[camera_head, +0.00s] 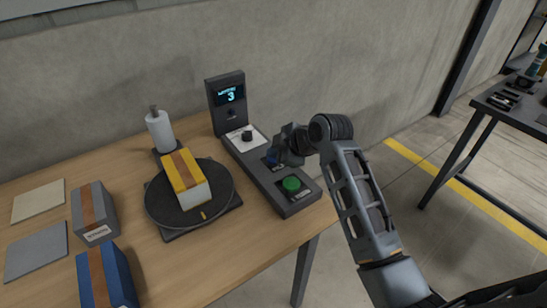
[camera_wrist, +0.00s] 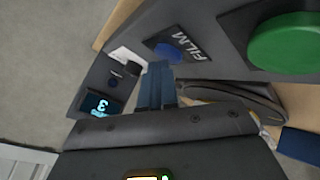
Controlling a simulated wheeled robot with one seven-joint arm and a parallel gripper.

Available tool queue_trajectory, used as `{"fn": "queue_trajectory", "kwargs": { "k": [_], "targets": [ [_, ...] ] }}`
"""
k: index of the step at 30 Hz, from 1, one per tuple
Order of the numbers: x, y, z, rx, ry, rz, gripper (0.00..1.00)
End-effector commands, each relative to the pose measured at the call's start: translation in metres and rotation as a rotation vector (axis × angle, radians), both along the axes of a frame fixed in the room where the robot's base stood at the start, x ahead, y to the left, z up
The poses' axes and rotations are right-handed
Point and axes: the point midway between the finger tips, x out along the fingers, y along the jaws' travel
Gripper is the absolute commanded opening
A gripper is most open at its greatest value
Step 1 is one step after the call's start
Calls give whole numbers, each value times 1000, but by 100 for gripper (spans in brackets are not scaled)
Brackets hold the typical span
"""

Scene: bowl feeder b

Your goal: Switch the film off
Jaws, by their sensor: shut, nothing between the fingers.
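A control panel (camera_head: 262,178) stands at the table's right edge. Its blue button (camera_head: 271,159) is partly hidden by my gripper (camera_head: 276,155); in the wrist view the blue button (camera_wrist: 168,53) sits beside the label FILM (camera_wrist: 188,46). My gripper (camera_wrist: 155,68) is shut and empty, with its fingertips close to the blue button. I cannot tell whether they touch it. A green button (camera_head: 292,184) is nearer the panel's front end, and also shows large in the wrist view (camera_wrist: 288,43). A white roll (camera_head: 160,131) stands upright behind the turntable.
The panel's screen (camera_head: 230,95) shows 3, above a black knob (camera_head: 247,135). A yellow-and-white box (camera_head: 186,180) with a brown band sits on the black turntable (camera_head: 218,190). Grey (camera_head: 93,211) and blue (camera_head: 107,277) boxes stand left. A wall rises behind the table.

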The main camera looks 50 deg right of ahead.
Motion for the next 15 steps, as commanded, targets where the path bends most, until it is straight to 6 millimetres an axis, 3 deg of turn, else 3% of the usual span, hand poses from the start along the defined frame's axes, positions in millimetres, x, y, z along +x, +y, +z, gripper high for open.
{"fn": "queue_trajectory", "kwargs": {
  "k": [15],
  "targets": [
    [0, 0, 9, 0, 1, 0, 0]
  ]
}}
